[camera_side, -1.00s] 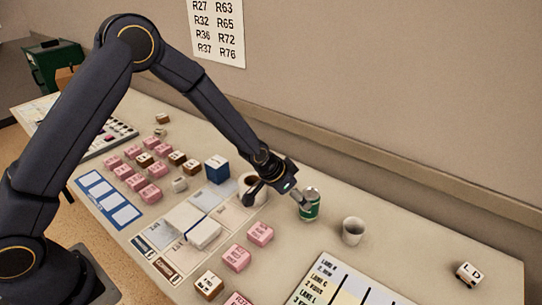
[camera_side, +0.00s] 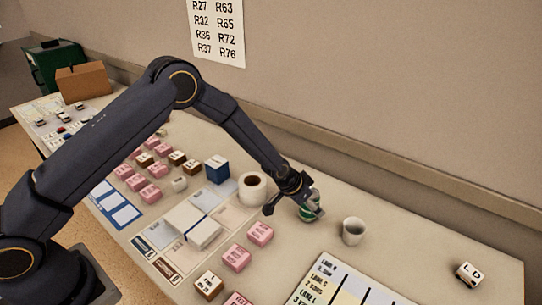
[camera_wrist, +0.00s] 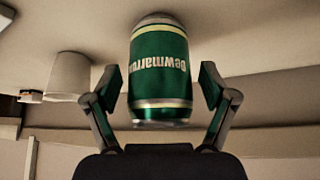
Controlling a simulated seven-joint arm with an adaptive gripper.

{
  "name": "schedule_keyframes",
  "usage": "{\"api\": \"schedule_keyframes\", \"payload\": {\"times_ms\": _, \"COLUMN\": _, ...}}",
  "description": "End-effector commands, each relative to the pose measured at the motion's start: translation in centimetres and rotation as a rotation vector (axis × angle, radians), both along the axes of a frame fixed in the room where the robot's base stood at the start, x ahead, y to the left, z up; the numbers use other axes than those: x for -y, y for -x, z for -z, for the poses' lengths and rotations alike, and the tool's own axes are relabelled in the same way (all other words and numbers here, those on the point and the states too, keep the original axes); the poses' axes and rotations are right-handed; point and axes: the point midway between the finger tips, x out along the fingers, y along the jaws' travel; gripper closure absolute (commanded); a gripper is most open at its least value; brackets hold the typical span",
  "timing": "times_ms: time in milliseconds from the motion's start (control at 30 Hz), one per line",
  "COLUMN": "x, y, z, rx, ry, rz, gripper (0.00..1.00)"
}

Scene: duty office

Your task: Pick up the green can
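The green can (camera_side: 306,213) stands upright on the table in the side view, partly hidden by my gripper (camera_side: 314,207). In the wrist view the green can (camera_wrist: 160,72) shows upside down, with a silver top band and white lettering. My gripper (camera_wrist: 160,88) is open, with one finger on each side of the can. Small gaps show between the finger pads and the can's sides.
A white cup (camera_side: 353,231) stands just right of the can and also shows in the wrist view (camera_wrist: 69,76). A white roll (camera_side: 252,188) stands to its left. Pink blocks (camera_side: 236,257) lie in front.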

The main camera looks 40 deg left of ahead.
Motion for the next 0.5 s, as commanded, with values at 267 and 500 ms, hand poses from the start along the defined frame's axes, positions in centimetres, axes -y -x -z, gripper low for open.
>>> {"api": "schedule_keyframes", "payload": {"times_ms": 267, "x": 0.00, "y": 0.02, "z": -0.03, "rx": 0.000, "ry": 0.000, "rz": 0.000, "gripper": 0.50}}
{"api": "schedule_keyframes", "payload": {"times_ms": 500, "x": 0.00, "y": 0.02, "z": -0.03, "rx": 0.000, "ry": 0.000, "rz": 0.000, "gripper": 0.57}}
